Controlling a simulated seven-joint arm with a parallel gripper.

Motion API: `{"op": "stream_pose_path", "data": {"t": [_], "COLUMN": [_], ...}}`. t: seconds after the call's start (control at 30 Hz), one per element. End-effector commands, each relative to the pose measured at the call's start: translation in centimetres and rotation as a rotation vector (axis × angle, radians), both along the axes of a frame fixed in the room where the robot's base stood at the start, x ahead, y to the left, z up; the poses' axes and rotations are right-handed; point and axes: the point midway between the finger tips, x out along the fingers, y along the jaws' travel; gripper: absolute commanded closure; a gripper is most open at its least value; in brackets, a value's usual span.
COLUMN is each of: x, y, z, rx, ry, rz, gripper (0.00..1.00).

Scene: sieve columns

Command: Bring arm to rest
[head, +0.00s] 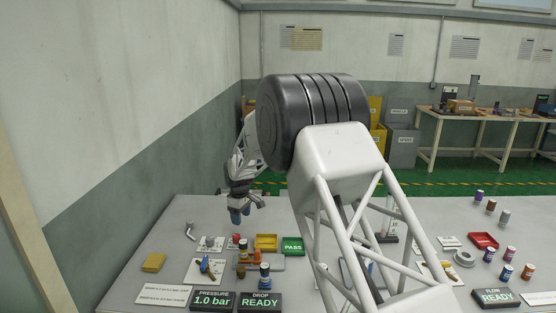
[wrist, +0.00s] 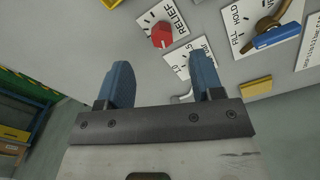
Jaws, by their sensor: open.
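My gripper (head: 240,212) hangs above the left back part of the grey table (head: 180,222), pointing down. In the wrist view its two blue fingers (wrist: 160,88) stand wide apart with nothing between them. Below and beyond the fingers lie the plate marked RELIEF with a red knob (wrist: 162,35) and the plate marked FILL HOLD with a blue-handled valve (wrist: 277,37). My arm hides the middle of the table in the head view.
Displays reading PRESSURE 1.0 bar (head: 212,301) and DROP READY (head: 261,302) stand at the front. A yellow block (head: 154,262) lies at the left. A yellow tray (head: 266,242), a green PASS sign (head: 292,246) and a red tray (head: 483,240) stand farther right, with several small vials.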

Motion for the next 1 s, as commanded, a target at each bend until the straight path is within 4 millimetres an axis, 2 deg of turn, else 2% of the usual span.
{"op": "stream_pose_path", "data": {"t": [0.03, 0.4, 0.7, 1.0], "x": [-0.5, -5.9, -11.4, -17.8], "y": [-0.9, -7.8, -13.3, -18.2], "z": [1.2, 9.2, 14.5, 18.8], "rx": [0.002, 0.015, 0.026, 0.038], "ry": [-0.005, -0.033, -0.055, -0.077], "rz": [-0.018, -0.177, -0.311, -0.443], "gripper": [0.39, 0.39, 0.39, 0.39]}}
